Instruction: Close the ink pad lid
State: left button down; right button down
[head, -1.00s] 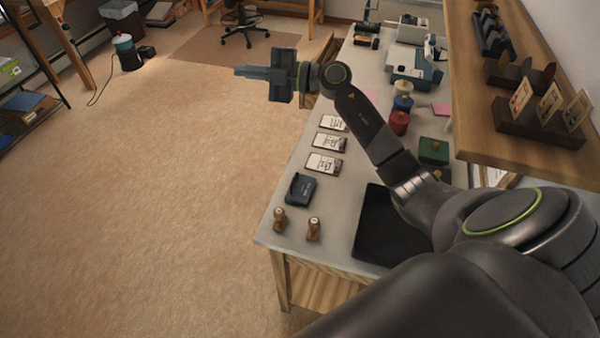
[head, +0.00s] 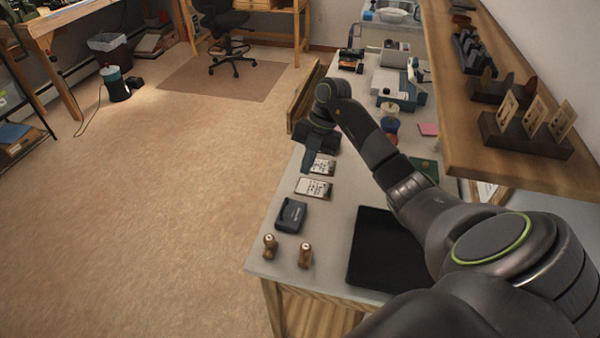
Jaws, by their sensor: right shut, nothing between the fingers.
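The ink pad (head: 290,215) is a small dark blue-black case on the near left part of the grey table. At this size I cannot tell how far its lid stands open. My right gripper (head: 307,163) hangs with its fingers downward above the left side of the table, beyond the ink pad and apart from it. It is shut and empty, and partly covers the farther cards. My left gripper is out of view.
Two wooden stamps (head: 270,246) stand nearer than the ink pad. White cards (head: 313,188) lie beyond it. A black tray (head: 385,252) is to the right. A wooden shelf (head: 500,120) with card holders overhangs the table's right side.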

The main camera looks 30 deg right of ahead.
jog(key=p, duration=0.2)
send_near(285, 204)
jog(key=x, duration=0.2)
jog(key=s+x, duration=0.1)
jog(key=x, duration=0.2)
jog(key=shift+f, duration=0.1)
jog(key=shift+w+a+f, duration=0.2)
jog(key=shift+w+f, duration=0.1)
jog(key=shift+f, duration=0.4)
jog(key=shift+w+a+f+b, duration=0.15)
jog(key=shift+f+b, duration=0.15)
jog(key=shift+f, duration=0.15)
jog(key=shift+a+r, duration=0.1)
jog(key=shift+a, duration=0.15)
jog(key=shift+d, duration=0.1)
